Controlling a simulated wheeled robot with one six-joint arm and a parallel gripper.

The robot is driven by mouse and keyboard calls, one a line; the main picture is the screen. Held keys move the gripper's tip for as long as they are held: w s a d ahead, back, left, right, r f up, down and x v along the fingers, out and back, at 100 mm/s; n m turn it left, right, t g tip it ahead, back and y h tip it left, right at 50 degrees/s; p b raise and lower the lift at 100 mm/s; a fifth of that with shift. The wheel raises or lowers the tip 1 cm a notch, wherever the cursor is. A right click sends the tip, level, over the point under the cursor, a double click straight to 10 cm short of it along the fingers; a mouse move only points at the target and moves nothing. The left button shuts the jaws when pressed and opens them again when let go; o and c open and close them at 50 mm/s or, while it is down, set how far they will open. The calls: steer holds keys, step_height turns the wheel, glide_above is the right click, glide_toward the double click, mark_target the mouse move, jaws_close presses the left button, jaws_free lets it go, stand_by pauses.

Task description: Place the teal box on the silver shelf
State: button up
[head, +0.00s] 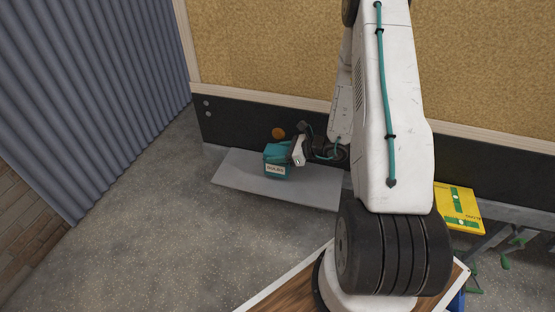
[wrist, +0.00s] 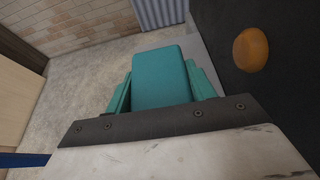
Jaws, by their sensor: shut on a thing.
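The teal box (head: 277,161) with a pale label is at the end of my gripper (head: 288,155), over the silver shelf (head: 240,172) in the head view. In the wrist view the teal box (wrist: 161,78) sits between the two teal fingers of my gripper (wrist: 162,88), which is shut on it. The silver shelf is a flat grey slab low along the dark wall base. A grey strip of it may show beside the box in the wrist view. I cannot tell whether the box's underside touches the shelf.
A round orange-brown thing (head: 278,134) is by the dark wall panel (head: 240,126) just behind the box; it also shows in the wrist view (wrist: 251,49). A yellow box (head: 458,207) lies at the right. The shelf's left part and the floor (head: 150,230) are clear.

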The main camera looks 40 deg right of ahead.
mark_target(279, 170)
step_height(279, 170, down, 3)
steer(key=shift+f, duration=0.1)
steer(key=o, duration=1.1)
steer(key=shift+c, duration=0.2)
